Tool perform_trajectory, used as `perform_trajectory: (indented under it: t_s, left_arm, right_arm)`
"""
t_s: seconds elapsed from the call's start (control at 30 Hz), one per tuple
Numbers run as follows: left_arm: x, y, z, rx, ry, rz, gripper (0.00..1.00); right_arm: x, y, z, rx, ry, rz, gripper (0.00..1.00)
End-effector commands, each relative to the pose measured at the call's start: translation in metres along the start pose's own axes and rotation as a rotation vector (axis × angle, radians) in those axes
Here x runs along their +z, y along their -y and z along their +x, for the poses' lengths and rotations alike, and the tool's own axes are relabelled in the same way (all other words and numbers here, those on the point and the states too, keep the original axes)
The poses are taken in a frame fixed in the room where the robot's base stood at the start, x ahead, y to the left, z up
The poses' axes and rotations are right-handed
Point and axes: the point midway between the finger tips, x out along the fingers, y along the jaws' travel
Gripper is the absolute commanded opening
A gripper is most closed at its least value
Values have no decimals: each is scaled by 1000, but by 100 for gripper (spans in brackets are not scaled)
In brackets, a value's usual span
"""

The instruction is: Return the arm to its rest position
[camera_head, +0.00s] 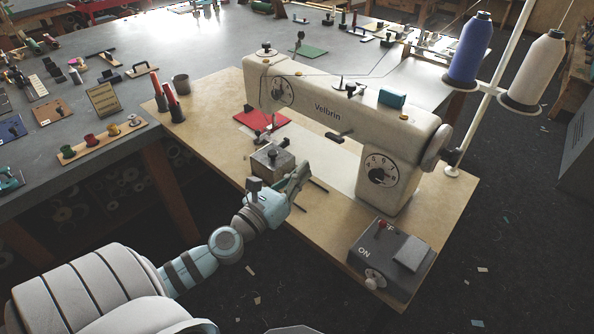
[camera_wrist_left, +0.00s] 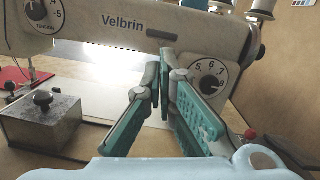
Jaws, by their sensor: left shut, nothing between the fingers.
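My left arm comes in from the lower left in the head view. Its gripper (camera_head: 303,172) is over the front of the wooden sewing table, in front of the white sewing machine (camera_head: 320,108). In the left wrist view the two teal fingers of the gripper (camera_wrist_left: 164,70) come together at their tips with nothing between them. The machine, marked Velbrin, stands behind them there (camera_wrist_left: 110,25). A small metal box with a dark knob (camera_head: 272,160) is just left of the gripper, and it also shows in the left wrist view (camera_wrist_left: 42,122). My right gripper is not in view.
A dark switch box (camera_head: 390,262) marked ON sits at the table's front right corner. A red cloth (camera_head: 262,118) lies under the needle end. Blue (camera_head: 468,50) and white (camera_head: 537,70) thread cones stand at the right. A grey table (camera_head: 215,45) with small items is behind left.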

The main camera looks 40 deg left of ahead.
Motion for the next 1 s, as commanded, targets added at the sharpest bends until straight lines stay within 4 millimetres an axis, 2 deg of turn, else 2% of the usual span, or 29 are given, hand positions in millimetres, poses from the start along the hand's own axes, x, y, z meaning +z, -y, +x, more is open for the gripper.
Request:
perform_trajectory:
  t_s: [0.33, 0.4, 0.47, 0.5, 0.57, 0.6, 0.67, 0.7, 0.8, 0.9, 1.0]
  left_arm:
    - [0, -2, -1, 8, 3, -17, 0]
    - [3, -8, -6, 66, 22, -145, 0]
    - [1, -23, -18, 190, 56, -407, 0]
    - [-6, -37, -33, 314, 86, -653, 0]
    - [-32, -55, -63, 531, 128, -1040, 0]
    - [-52, -59, -83, 666, 149, -1253, 0]
    - [-83, -56, -114, 861, 173, -1517, 0]
    - [-101, -50, -133, 980, 183, -1655, 0]
    - [-136, -24, -175, 1249, 200, -1912, 0]
    - [-160, 8, -211, 1499, 205, -2086, 0]
    - [-174, 44, -245, 1745, 202, -2204, 0]
  right_arm:
    - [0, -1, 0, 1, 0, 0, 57]
    - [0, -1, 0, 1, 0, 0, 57]
    - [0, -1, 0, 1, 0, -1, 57]
    - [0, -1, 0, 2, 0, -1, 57]
    - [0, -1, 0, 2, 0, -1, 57]
    - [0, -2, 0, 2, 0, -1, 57]
    - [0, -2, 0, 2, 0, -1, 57]
    - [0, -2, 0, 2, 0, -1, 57]
    - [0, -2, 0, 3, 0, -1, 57]
    - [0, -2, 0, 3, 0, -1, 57]
    - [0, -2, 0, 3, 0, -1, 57]
